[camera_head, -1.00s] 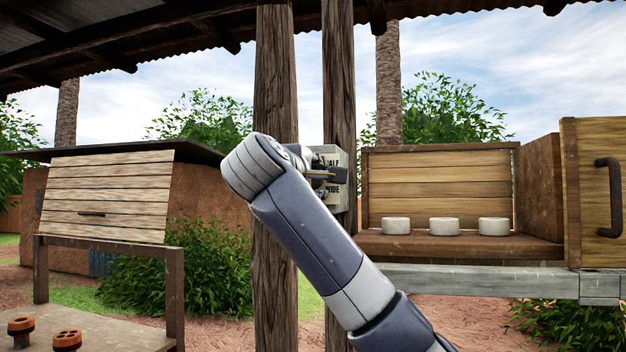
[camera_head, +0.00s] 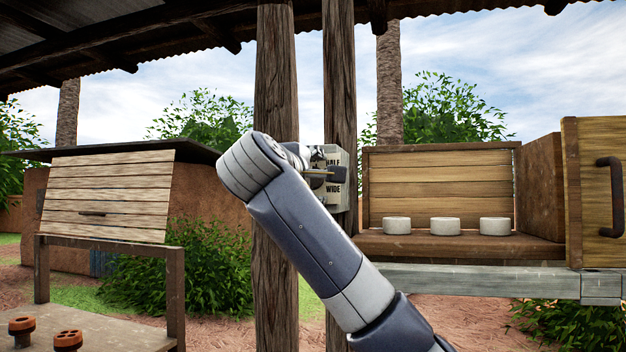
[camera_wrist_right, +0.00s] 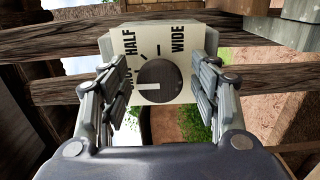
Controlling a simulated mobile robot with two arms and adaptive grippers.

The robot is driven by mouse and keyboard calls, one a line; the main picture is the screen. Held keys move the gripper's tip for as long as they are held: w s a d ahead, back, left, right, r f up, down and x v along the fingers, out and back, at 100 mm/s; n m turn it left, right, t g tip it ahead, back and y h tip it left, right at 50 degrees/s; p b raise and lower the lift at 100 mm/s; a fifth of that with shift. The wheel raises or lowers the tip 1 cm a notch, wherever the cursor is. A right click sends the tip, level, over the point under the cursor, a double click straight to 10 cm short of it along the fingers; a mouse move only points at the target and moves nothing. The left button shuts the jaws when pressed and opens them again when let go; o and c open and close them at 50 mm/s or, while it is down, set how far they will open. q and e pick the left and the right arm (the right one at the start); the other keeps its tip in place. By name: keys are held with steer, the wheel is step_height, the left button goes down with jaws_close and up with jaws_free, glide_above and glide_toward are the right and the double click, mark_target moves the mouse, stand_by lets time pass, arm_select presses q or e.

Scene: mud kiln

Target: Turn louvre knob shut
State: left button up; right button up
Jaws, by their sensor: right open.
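The louvre knob (camera_wrist_right: 158,80) is a dark round dial on a cream box (camera_wrist_right: 181,20) with the words HALF and WIDE. A third word at the left is partly hidden by a finger. A pale line shows on the lower part of the knob's face. My right gripper (camera_wrist_right: 160,88) is open, with one finger on each side of the knob, apart from it. In the head view my right gripper (camera_head: 318,174) is in front of the box (camera_head: 338,180) on the wooden post, and the knob is hidden there. My left gripper is out of view.
A wooden post (camera_head: 276,100) stands just left of the box. On the right, an open wooden chamber (camera_head: 440,245) holds three white pots (camera_head: 445,226), with a handled door (camera_head: 595,190) beside it. A slatted panel (camera_head: 105,195) stands at the left.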

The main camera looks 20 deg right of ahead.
steer(key=v, duration=1.1)
steer(key=shift+a, duration=0.1)
